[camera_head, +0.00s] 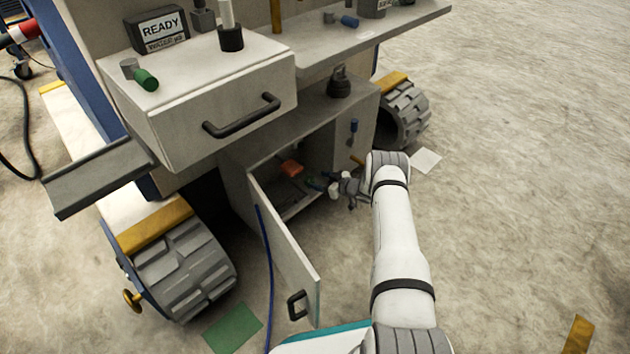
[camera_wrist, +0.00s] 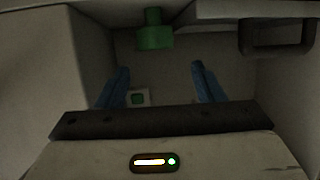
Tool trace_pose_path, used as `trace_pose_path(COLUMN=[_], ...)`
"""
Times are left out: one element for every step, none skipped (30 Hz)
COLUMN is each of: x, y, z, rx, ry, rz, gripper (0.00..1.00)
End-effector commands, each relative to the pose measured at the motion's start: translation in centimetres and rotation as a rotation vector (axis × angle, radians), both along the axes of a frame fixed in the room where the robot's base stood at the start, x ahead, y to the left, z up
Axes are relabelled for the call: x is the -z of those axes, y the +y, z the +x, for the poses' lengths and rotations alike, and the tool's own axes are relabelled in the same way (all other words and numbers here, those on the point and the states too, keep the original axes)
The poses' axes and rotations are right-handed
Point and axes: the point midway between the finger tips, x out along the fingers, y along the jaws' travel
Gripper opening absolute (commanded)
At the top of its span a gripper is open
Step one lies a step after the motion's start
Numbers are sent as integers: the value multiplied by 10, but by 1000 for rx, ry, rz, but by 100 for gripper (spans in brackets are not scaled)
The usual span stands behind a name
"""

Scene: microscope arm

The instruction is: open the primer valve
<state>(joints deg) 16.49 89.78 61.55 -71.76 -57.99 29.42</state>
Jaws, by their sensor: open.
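In the wrist view, a green knob-like part (camera_wrist: 154,34) hangs or sticks out at the top middle, inside a dim enclosed space. It may be the primer valve; no label confirms this. My gripper (camera_wrist: 161,80) is open, with its two blue fingers apart and nothing between them. The green part lies beyond the fingertips and is not touched. In the head view, my gripper (camera_head: 319,186) reaches leftward into the opening of the low cabinet (camera_head: 236,190), largely hidden by my wrist. The green part cannot be made out there.
The cabinet door (camera_head: 285,250) stands open at the front left of my arm. A drawer (camera_head: 222,105) juts out above. An orange-red object (camera_head: 291,167) is inside the cabinet. Wheels flank the cabinet.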

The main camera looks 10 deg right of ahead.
Motion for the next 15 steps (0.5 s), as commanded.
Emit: trace_pose_path(x=[-2,-2,-2,-2,-2,-1,0,0,1,2,3,4,4,5,6], y=[6,9,11,12,13,14,14,14,13,13,13,12,11,11,11], z=[-1,-2,-3,-4,-6,-9,-11,-12,-15,-17,-18,-20,-21,-21,-20], rx=[44,74,115,143,171,207,231,253,280,296,310,325,334,340,346], ry=[0,0,1,1,3,8,12,16,22,25,28,32,34,35,35], rz=[9,11,11,10,8,3,-1,-6,-12,-17,-21,-26,-28,-30,-32], gripper=[62,62,62,62,62,62,62,62,62,62,62,62,62,62,62])
